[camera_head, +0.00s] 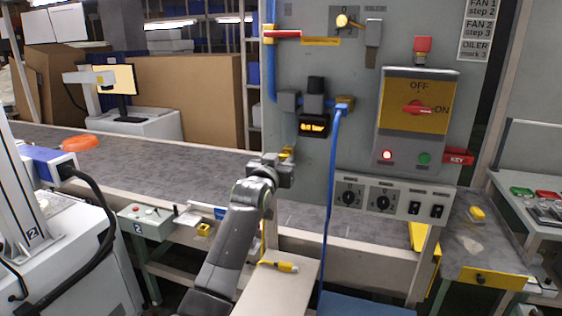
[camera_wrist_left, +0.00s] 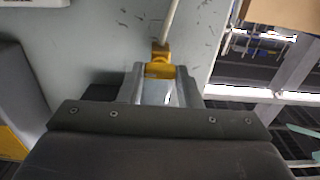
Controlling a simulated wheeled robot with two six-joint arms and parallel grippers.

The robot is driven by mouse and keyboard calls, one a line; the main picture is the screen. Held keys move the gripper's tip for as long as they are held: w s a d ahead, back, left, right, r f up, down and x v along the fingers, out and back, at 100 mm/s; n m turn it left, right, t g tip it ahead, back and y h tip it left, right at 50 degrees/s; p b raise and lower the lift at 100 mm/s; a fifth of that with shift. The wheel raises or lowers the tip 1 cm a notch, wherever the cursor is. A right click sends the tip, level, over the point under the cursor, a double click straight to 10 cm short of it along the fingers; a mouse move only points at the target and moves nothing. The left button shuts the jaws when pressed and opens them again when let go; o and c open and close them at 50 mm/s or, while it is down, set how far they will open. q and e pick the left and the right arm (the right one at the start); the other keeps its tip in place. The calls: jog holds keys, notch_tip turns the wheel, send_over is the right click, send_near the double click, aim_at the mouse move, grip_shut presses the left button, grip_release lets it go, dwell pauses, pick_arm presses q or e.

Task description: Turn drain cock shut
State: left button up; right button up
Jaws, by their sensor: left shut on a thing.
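The yellow drain cock (camera_head: 288,152) shows as a small patch at the lower left edge of the grey panel, mostly hidden by my left gripper (camera_head: 281,168). In the left wrist view the cock (camera_wrist_left: 161,55) has a thin pale pipe rising from it, and its yellow handle lies crosswise between the fingertips. My left gripper (camera_wrist_left: 160,73) is shut on this handle. The cock's exact turn angle cannot be told. My right gripper is not in view.
The grey panel (camera_head: 345,200) carries a red-handled valve (camera_head: 287,34), a digital display (camera_head: 313,126), an OFF/ON switch box (camera_head: 417,122) and a blue hose (camera_head: 329,200) hanging down. The conveyor belt (camera_head: 190,170) runs behind my arm. A yellow-black tool (camera_head: 280,266) lies on the ledge below.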

pick_arm(q)
jog(key=n+p, duration=0.3)
jog(key=n, duration=0.1)
jog(key=shift+r, duration=0.15)
jog(key=n+p, duration=0.3)
jog(key=n, duration=0.1)
jog(key=shift+n, duration=0.3)
jog(key=n+p, duration=0.3)
jog(key=n, duration=0.2)
jog(key=shift+p, duration=0.4)
jog(key=shift+n+p, duration=1.15)
jog(key=shift+n, duration=0.85)
jog(key=shift+f, duration=0.2)
jog(key=o, duration=1)
